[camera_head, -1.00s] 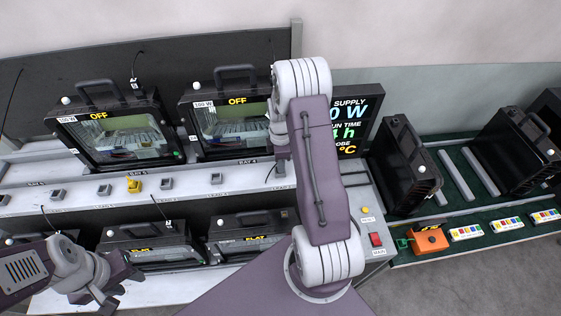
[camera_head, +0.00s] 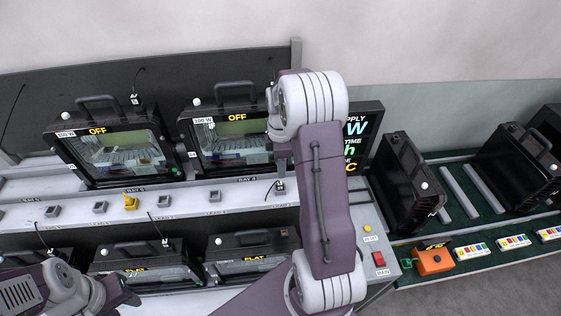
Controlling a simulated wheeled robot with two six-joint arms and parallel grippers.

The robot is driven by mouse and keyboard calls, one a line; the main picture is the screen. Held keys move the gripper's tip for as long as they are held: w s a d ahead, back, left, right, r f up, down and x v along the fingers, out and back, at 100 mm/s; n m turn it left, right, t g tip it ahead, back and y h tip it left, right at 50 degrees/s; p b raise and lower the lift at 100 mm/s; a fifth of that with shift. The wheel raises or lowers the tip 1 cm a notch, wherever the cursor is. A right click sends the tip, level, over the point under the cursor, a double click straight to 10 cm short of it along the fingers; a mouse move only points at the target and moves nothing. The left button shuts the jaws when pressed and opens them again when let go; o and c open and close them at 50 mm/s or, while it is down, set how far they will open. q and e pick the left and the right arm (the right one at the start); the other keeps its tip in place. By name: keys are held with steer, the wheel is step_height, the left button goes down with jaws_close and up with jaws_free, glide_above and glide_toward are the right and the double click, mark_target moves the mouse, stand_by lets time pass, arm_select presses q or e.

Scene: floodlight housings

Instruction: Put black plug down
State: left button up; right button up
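Black plugs with thin cords show at several places. One with a white tag (camera_head: 135,99) stands by the left upper housing, and another (camera_head: 165,241) is by a lower housing. A thin black cord (camera_head: 268,191) curves beside the grey socket (camera_head: 280,188) below my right wrist. My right gripper (camera_head: 281,160) points down over the row of sockets, mostly hidden by my own arm. I cannot see its fingertips clearly or tell whether it holds a plug. My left gripper (camera_head: 128,292) is low at the left in front of the lower housings; its finger opening is unclear.
Two upper floodlight housings (camera_head: 118,150) (camera_head: 232,140) read OFF. Lower housings (camera_head: 148,262) are marked FLAT. A red switch (camera_head: 378,258) is on the panel; an orange box (camera_head: 433,261) and black cases (camera_head: 408,180) stand right.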

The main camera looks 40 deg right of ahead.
steer(key=s+a+m+t, duration=0.1)
steer(key=s+a+m, duration=1.15)
steer(key=a, duration=0.45)
step_height(320, 180, down, 10)
steer(key=b, duration=0.9)
steer(key=shift+r, duration=0.15)
steer(key=shift+s, duration=0.1)
